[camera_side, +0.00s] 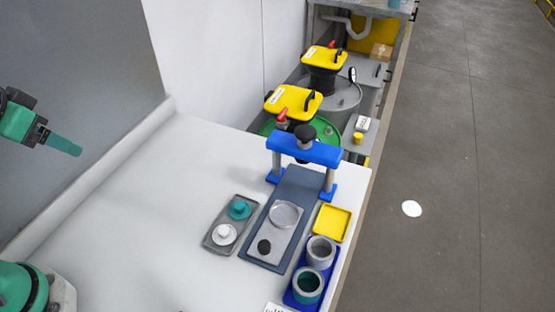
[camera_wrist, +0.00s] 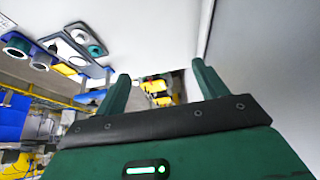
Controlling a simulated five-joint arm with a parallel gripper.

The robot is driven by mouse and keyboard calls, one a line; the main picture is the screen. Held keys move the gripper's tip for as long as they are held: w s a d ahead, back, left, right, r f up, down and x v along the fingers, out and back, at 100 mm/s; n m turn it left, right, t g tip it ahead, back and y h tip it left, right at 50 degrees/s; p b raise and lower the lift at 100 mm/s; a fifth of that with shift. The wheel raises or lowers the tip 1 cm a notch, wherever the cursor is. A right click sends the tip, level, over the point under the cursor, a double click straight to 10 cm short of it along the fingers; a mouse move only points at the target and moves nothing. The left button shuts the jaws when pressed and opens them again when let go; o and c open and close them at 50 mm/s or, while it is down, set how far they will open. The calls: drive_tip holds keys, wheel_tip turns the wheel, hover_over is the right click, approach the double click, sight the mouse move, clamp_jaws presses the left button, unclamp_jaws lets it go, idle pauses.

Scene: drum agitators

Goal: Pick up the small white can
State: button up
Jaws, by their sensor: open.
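The small white can (camera_side: 321,250) looks pale grey, open-topped and upright, in the back half of a blue tray (camera_side: 290,298) at the right edge of the bench. A teal can (camera_side: 307,283) stands in front of it in the same tray. My gripper (camera_side: 66,146) is high at the far left in the side view, well away from the cans. In the wrist view my gripper (camera_wrist: 160,78) has its two fingers spread, with nothing between them.
A grey tray (camera_side: 210,241) holds a white knobbed lid (camera_side: 224,234) and a teal one (camera_side: 239,209). A blue press frame (camera_side: 304,147) stands over a dark plate. A yellow tray (camera_side: 332,222) lies behind the cans. The bench's left part is clear; a grey wall rises behind.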

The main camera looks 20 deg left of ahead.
drive_tip(key=shift+w+r, duration=0.1)
drive_tip(key=w+d+r+n+g+h, duration=0.1)
drive_tip(key=w+d+r+g, duration=0.1)
drive_tip(key=w+d, duration=0.7)
drive_tip(key=n+g+y, duration=0.1)
drive_tip(key=n+g, duration=0.3)
hover_over(322, 248)
drive_tip(key=s, duration=0.2)
wheel_tip(322, 248, down, 17)
drive_tip(key=shift+s+d+f, duration=0.1)
drive_tip(key=shift+f, duration=1.9)
drive_tip(key=shift+s+f, duration=0.1)
drive_tip(key=shift+f, duration=1.9)
drive_tip(key=c, duration=1.1)
